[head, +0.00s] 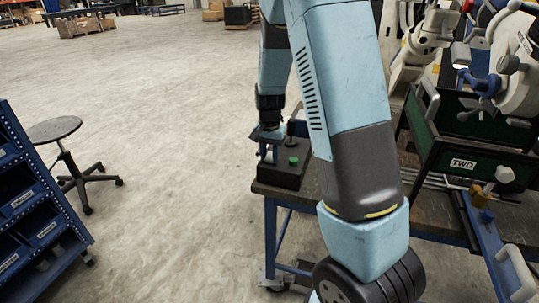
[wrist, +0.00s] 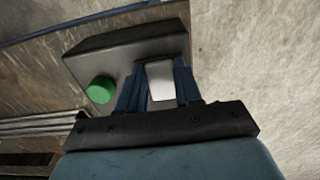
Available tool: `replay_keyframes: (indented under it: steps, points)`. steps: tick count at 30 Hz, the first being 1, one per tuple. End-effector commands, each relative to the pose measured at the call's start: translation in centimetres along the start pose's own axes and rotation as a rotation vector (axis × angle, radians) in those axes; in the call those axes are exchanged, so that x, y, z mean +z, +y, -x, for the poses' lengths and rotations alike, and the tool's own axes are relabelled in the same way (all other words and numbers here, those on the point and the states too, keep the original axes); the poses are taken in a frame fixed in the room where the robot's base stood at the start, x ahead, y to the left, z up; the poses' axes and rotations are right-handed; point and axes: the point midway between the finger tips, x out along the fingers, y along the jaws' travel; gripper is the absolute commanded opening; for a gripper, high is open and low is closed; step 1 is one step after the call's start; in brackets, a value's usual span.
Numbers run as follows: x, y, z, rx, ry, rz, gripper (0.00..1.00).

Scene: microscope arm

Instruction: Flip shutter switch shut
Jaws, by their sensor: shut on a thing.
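The shutter switch box is a black box (head: 285,172) on the near left corner of the workbench, and it fills the upper middle of the wrist view (wrist: 120,52). A green round button (wrist: 100,90) sits on it, to the left of my gripper in the wrist view. My gripper (wrist: 160,70) has its blue fingers on either side of a pale grey switch lever (wrist: 160,82) and is shut on it. In the head view my gripper (head: 268,152) is over the box, and my arm partly hides the area. The lever's base is mostly hidden.
The workbench (head: 430,205) carries a green case labelled TWO (head: 480,163) and a white microscope (head: 510,70) on the right. A blue bin rack (head: 35,200) and a stool (head: 55,130) stand at left. The floor between is clear.

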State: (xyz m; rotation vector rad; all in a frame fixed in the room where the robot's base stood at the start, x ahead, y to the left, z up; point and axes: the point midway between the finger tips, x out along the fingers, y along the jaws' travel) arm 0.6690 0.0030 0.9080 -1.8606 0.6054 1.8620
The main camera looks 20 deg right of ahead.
Motion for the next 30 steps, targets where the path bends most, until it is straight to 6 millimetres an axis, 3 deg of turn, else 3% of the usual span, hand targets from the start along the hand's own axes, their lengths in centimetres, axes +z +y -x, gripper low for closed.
replay_keyframes:
  steps: [8, 24, 30]
  points:
    - [-0.1, 0.0, 0.0, 0.001, -0.023, -0.003, 0.04]
    - [-1.1, 0.0, 0.3, 0.0, -0.355, -0.002, 0.04]
    - [-1.2, -0.1, 0.3, -0.001, -0.399, 0.001, 0.04]
